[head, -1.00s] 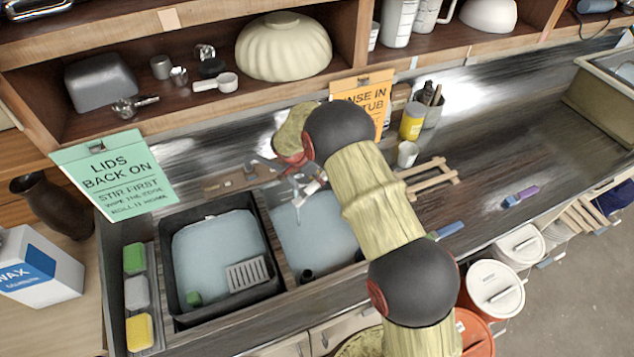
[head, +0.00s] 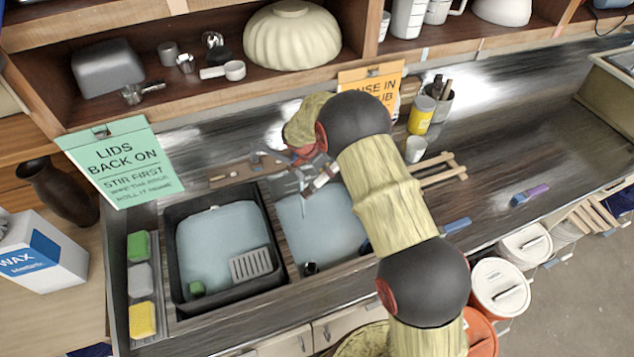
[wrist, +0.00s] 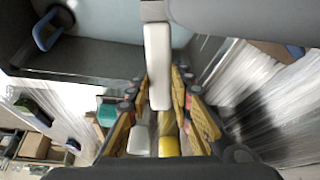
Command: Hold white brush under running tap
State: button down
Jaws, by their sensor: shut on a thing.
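My gripper (wrist: 160,110) is shut on the white brush (wrist: 158,62), which lies lengthwise between the yellow-padded fingers. In the head view my gripper (head: 318,166) is partly hidden by my arm, and the white brush (head: 321,181) shows as a small pale piece above the right sink basin (head: 315,225). The grey tap (head: 284,172) is just left of the gripper, with a thin pale stream (head: 303,187) falling close to the brush. I cannot tell whether the water touches the brush. The bristles are not clear.
The left basin (head: 166,245) holds water and a grey grate (head: 251,265). Several sponges (head: 140,278) lie at its left. A wooden rack (head: 440,170), a white cup (head: 415,149) and a yellow container (head: 421,115) stand right of my arm. The counter farther right is mostly clear.

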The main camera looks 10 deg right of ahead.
jog(key=shift+s, duration=0.1)
jog(key=s+a+b, duration=0.3)
jog(key=s+b, duration=0.1)
jog(key=s, duration=0.3)
jog(key=shift+b, duration=0.3)
dwell(0.5)
jog(key=shift+s, duration=0.1)
dwell(1.0)
jog(key=s+a+r+b, duration=0.1)
jog(key=s+a+r, duration=0.1)
jog(key=s+r, duration=0.2)
jog(key=shift+s, duration=0.35)
